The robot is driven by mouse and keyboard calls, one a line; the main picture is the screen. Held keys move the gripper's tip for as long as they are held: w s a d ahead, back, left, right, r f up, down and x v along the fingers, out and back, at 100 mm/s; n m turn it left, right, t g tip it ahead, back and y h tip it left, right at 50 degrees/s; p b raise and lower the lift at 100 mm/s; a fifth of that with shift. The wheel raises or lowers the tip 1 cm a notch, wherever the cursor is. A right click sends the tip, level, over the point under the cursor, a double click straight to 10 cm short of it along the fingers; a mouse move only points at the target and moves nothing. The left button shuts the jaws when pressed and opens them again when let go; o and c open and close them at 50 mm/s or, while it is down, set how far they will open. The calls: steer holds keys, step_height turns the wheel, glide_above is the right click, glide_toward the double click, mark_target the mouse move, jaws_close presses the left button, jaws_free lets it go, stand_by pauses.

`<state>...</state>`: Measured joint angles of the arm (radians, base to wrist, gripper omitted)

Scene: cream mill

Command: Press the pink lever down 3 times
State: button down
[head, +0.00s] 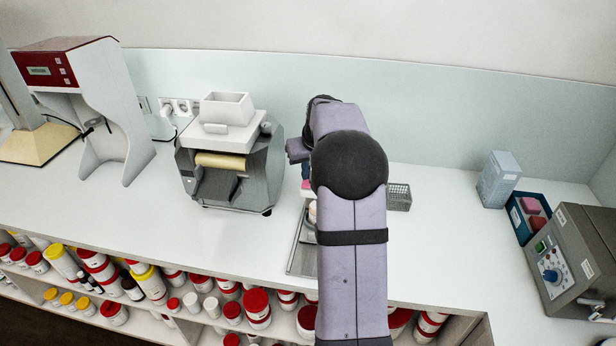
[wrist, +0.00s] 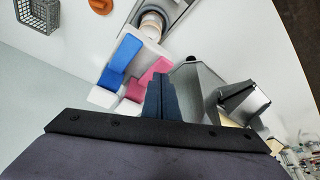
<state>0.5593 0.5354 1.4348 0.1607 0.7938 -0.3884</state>
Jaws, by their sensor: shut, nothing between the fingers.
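The pink lever (wrist: 151,76) sits on a white dispenser (wrist: 104,97), next to a blue lever (wrist: 120,62), in the wrist view. My gripper (wrist: 164,80) is shut and empty. Its dark fingertips appear right beside the pink lever and cover part of it; I cannot tell whether they touch it. In the head view my arm hides most of the dispenser, and only a bit of the pink lever (head: 306,184) shows below my wrist. The fingertips are hidden there.
A grey three-roll mill (head: 225,178) with a white hopper stands left of my arm. A metal tray (head: 297,262) holding a jar (wrist: 152,24) lies in front of the dispenser. A grey wire basket (head: 399,198) is to the right. The counter farther right is clear up to a light box (head: 498,180).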

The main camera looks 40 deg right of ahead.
mark_target(307, 184)
steer(key=shift+f+b, duration=0.7)
steer(key=shift+f, duration=0.3)
stand_by(0.5)
steer(key=shift+r, duration=0.1)
steer(key=shift+r+p, duration=2.85)
steer(key=shift+r, duration=0.65)
steer(key=shift+f+b, duration=2.6)
steer(key=shift+b, duration=0.55)
